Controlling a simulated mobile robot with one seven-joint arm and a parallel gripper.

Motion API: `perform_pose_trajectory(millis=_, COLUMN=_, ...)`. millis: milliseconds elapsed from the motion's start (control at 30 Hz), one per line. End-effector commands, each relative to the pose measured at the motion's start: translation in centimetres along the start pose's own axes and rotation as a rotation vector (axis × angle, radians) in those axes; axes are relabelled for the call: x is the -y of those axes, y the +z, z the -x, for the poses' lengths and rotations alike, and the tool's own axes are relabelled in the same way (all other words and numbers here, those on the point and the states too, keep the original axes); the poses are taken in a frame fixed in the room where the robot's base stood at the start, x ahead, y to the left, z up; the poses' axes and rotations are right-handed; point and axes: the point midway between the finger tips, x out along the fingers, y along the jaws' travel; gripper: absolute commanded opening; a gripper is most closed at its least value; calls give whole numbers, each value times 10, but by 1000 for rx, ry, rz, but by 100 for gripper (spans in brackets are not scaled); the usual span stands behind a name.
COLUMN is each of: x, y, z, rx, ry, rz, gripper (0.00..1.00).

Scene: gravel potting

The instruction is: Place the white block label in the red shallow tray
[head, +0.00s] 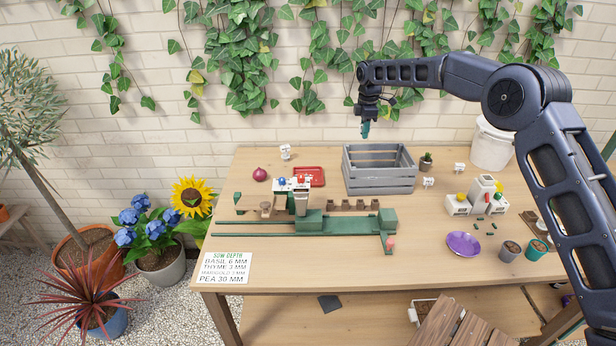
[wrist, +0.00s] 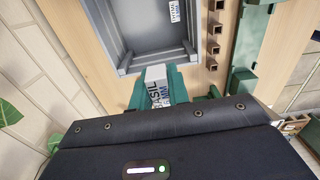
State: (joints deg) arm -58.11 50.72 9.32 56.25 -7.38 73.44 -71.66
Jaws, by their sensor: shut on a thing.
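My gripper (head: 366,131) is raised above the back of the table, over the left side of the grey crate, with its teal fingers pointing down. In the wrist view it is shut on a white block label (wrist: 157,74) with dark print that seems to read BASIL and MM. The block sits between the two green fingers; in the head view I cannot make it out. The red shallow tray (head: 316,177) lies on the table left of the crate and below my gripper in the picture. The green and white apparatus partly hides its front left.
The grey slatted crate (head: 380,184) stands right of the tray; in the wrist view its rim (wrist: 158,60) is close by. A green rail fixture (head: 310,226) lies in front of the tray.

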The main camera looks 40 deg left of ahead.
Motion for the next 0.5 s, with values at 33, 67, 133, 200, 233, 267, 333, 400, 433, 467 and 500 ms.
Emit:
perform_pose_trajectory(millis=33, x=-6, y=-20, z=-2, rx=-1, ry=1, rz=1, gripper=0)
perform_pose_trajectory(millis=67, x=-9, y=-30, z=-2, rx=-1, ry=1, rz=-2, gripper=0)
perform_pose_trajectory(millis=133, x=-15, y=-54, z=-2, rx=-1, ry=1, rz=-8, gripper=0)
perform_pose_trajectory(millis=200, x=-19, y=-77, z=-3, rx=-1, ry=1, rz=-14, gripper=0)
perform_pose_trajectory(millis=233, x=-20, y=-87, z=-4, rx=0, ry=0, rz=-17, gripper=0)
perform_pose_trajectory(millis=267, x=-20, y=-97, z=-4, rx=0, ry=0, rz=-20, gripper=0)
perform_pose_trajectory(millis=333, x=-21, y=-117, z=-5, rx=1, ry=0, rz=-26, gripper=0)
perform_pose_trajectory(millis=400, x=-21, y=-134, z=-6, rx=2, ry=-1, rz=-33, gripper=0)
perform_pose_trajectory(millis=433, x=-21, y=-141, z=-5, rx=1, ry=1, rz=-34, gripper=0)
perform_pose_trajectory(millis=467, x=-21, y=-147, z=-6, rx=2, ry=0, rz=-37, gripper=0)
perform_pose_trajectory(millis=500, x=-20, y=-154, z=-7, rx=3, ry=-1, rz=-41, gripper=0)
